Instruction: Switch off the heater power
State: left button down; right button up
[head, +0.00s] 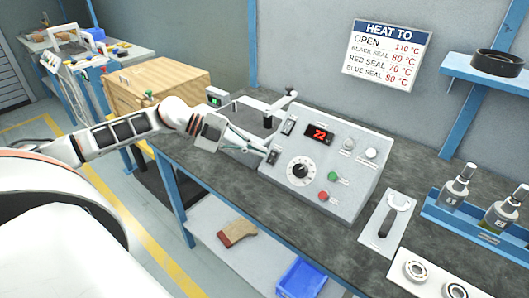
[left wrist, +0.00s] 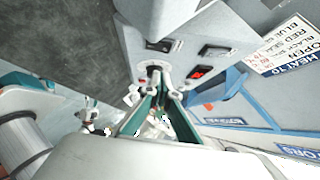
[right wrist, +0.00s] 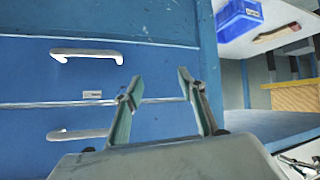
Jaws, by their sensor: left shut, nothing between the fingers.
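The grey control box (head: 340,165) stands on the bench with a red display (head: 320,133), a black dial (head: 300,170), a red button (head: 323,196) and a green button (head: 332,177). An upper rocker switch (head: 288,126) and a lower rocker switch (head: 272,157) sit at its left; their labels are too small to read. My left gripper (head: 265,150) is shut and empty, its tips close to the lower switch; I cannot tell whether they touch. In the left wrist view the box (left wrist: 188,25) is ahead of the fingertips. My right gripper (right wrist: 155,85) is open and empty.
Blue drawers (right wrist: 110,70) with white handles face my right gripper. A wooden crate (head: 155,88) stands behind my left arm. A white holder (head: 385,225) and a blue tray with bottles (head: 470,232) stand right of the box. The front bench strip (head: 225,187) is clear.

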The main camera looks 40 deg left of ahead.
aim_at(276, 154)
pick_arm(q)
jog(key=shift+w+f, duration=1.2)
jog(key=shift+w, duration=0.3)
jog(key=shift+w, duration=0.1)
jog(key=shift+w, duration=0.2)
jog(key=shift+f, duration=0.1)
